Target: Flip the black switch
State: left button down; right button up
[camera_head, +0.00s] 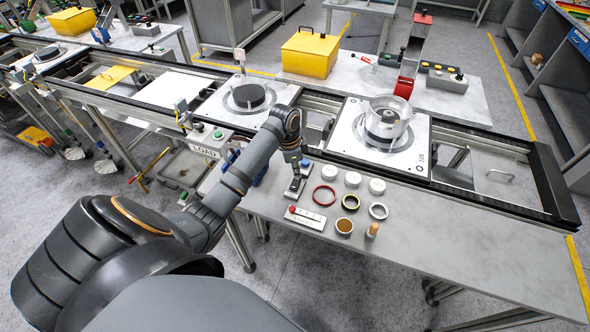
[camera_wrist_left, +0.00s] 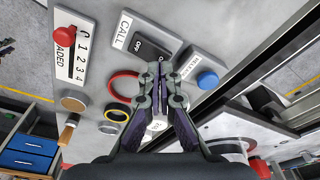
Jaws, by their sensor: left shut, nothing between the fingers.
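The black switch (camera_wrist_left: 150,46) sits on a white plate marked CALL (camera_wrist_left: 123,29) in the left wrist view; OFF lettering shows on it. Its lower part is hidden behind my fingertips. In the head view the switch plate (camera_head: 294,189) lies on the grey table just below my left gripper (camera_head: 295,166). My left gripper is shut and empty, with its fingertips (camera_wrist_left: 161,70) together at the switch's near end in the wrist view. I cannot tell whether they touch it. My right gripper is not in view.
A RELEASE plate with a blue button (camera_wrist_left: 207,80) is beside the switch. A counter plate with a red knob (camera_head: 292,209), a red ring (camera_head: 324,204) and several white discs lie nearby. A conveyor with a pallet (camera_head: 345,138) runs behind. The table's right side (camera_head: 470,240) is clear.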

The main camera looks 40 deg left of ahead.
pick_arm(q)
jog(key=shift+f+b, duration=0.35)
jog(key=shift+f, duration=0.65)
jog(key=shift+r, duration=0.1)
notch_tip(320, 180, up, 7)
jog(key=p, duration=0.8)
dwell(0.5)
